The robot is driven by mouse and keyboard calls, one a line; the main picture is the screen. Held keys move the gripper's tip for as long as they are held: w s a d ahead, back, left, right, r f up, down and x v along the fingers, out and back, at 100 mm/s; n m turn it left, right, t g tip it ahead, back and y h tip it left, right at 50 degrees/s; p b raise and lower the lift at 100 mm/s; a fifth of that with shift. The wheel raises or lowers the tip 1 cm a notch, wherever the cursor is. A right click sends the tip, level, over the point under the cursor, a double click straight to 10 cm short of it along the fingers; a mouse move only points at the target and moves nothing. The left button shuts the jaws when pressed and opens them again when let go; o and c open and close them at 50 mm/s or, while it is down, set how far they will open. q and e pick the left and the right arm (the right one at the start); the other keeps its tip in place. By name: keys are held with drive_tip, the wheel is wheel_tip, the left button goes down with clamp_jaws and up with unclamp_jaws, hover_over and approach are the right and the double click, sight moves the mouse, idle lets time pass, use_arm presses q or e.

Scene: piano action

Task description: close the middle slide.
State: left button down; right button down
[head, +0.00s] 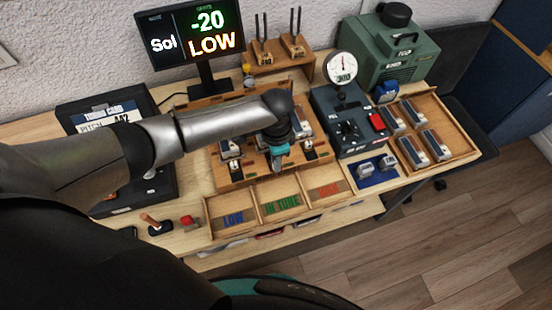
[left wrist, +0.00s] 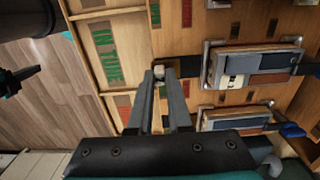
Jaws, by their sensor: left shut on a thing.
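The middle slide shows in the left wrist view as a small grey knob (left wrist: 160,73) beside a dark strip on the wooden board. My left gripper (left wrist: 162,84) is shut on this knob at its fingertips. In the head view the left gripper (head: 279,152) is low over the front middle of the board (head: 236,178), and my arm hides most of the middle slide there. A metal-framed block (left wrist: 258,66) lies in line with the knob in the left wrist view. How far the slide is open cannot be told.
A display (head: 199,35) reads Sol, -20, LOW. A wooden tray marked LOW, IN TUNE and a red word (head: 258,211) lies in front. A dark control box with a gauge (head: 347,122) and a tray of blocks (head: 462,150) stand to the right.

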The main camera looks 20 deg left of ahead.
use_arm(q)
drive_tip(key=w+a, duration=0.1)
drive_tip(key=w+a+b, duration=0.1)
drive_tip(key=w, duration=0.1)
drive_tip(key=shift+w+a, duration=0.1)
drive_tip(key=shift+a, duration=0.05)
idle(0.3)
drive_tip(key=c, duration=0.9)
unclamp_jaws()
drive_tip(key=shift+w, duration=0.1)
drive_tip(key=shift+o, duration=0.3)
drive_tip(key=shift+r, duration=0.1)
wheel_tip(320, 180, up, 15)
drive_tip(key=p, duration=0.1)
drive_tip(key=shift+p, duration=0.3)
